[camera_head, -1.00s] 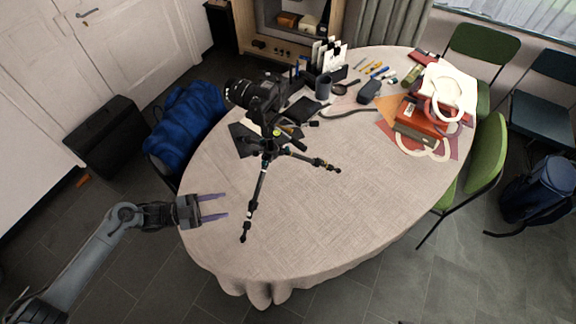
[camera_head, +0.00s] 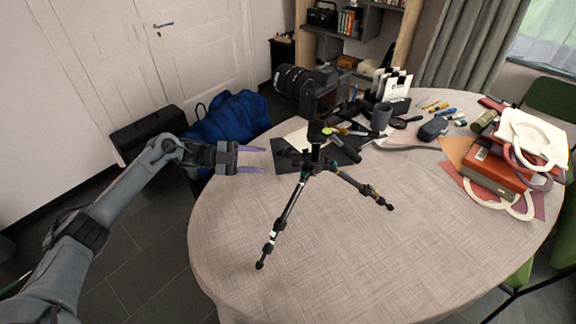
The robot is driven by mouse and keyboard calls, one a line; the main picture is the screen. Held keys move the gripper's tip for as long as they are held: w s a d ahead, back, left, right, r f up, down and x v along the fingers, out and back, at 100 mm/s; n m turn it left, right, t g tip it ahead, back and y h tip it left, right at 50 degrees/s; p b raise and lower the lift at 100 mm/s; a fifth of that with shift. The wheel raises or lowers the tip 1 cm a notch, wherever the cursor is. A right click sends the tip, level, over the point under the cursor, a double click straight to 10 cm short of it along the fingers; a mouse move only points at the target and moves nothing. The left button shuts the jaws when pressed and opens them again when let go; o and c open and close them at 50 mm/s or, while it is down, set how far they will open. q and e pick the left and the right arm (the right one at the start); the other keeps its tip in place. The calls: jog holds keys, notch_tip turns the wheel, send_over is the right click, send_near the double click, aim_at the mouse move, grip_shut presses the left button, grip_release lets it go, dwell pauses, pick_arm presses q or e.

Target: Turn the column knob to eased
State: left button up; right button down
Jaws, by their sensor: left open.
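A black tripod (camera_head: 287,214) stands on the table with its legs spread, carrying a black camera (camera_head: 322,92) with a long lens pointing left. The column is the short dark upright between camera and legs. My left gripper (camera_head: 252,158) is open and empty. Its two purple fingers point right, left of the tripod and apart from it. My right gripper is not in view.
The oval table (camera_head: 370,260) has a pale cloth, and its front is clear. A red box (camera_head: 495,171) and a white bag (camera_head: 530,138) lie at right. A blue bag (camera_head: 230,117) is behind my gripper.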

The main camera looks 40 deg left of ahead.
aim_at(298, 162)
pick_arm(q)
jog(key=b+x, duration=0.1)
jog(key=x, duration=0.8)
grip_shut()
